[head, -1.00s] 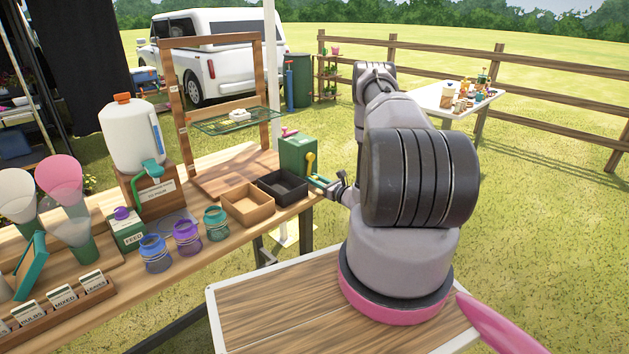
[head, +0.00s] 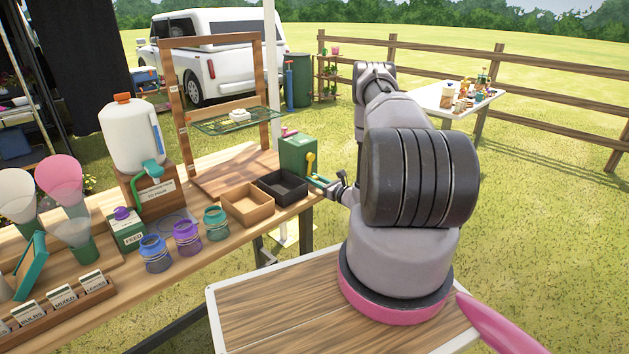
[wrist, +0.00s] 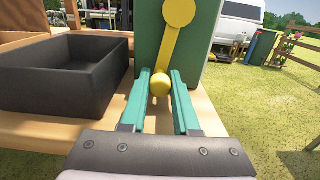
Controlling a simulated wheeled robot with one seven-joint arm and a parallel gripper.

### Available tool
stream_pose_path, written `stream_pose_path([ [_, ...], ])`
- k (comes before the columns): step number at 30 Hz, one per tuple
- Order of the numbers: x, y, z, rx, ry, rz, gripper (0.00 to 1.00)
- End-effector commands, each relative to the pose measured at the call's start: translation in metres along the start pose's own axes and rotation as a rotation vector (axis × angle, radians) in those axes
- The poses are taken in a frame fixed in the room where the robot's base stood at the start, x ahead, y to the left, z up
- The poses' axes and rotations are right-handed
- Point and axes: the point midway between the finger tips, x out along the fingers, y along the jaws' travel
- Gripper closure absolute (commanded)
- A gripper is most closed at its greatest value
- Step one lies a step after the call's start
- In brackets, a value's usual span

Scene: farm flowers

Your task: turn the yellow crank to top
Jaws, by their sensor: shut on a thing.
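The yellow crank (head: 310,162) is on the side of a green box (head: 291,154) at the right end of the long wooden table. In the wrist view the crank's arm (wrist: 169,45) hangs down from a round hub, and its ball knob (wrist: 160,84) is at the bottom. My gripper (head: 319,181) is at the crank, its teal fingers on either side of the knob. In the wrist view my gripper (wrist: 160,88) is shut on the knob, near its fingertips.
A black tray (wrist: 62,75) stands just left of my gripper, with a wooden tray (head: 247,204) beyond it. A wooden frame with a mesh shelf (head: 232,122) stands behind.

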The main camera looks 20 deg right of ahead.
Motion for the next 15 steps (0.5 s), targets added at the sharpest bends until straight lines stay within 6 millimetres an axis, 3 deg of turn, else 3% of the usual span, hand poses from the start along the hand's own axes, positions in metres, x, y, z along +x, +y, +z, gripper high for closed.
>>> stream_pose_path([
  [9, -0.001, 0.0, 0.0, 0.012, 0.0, -0.002, 1.0],
  [15, -0.001, 0.013, 0.004, 0.193, 0.0, -0.003, 1.0],
])
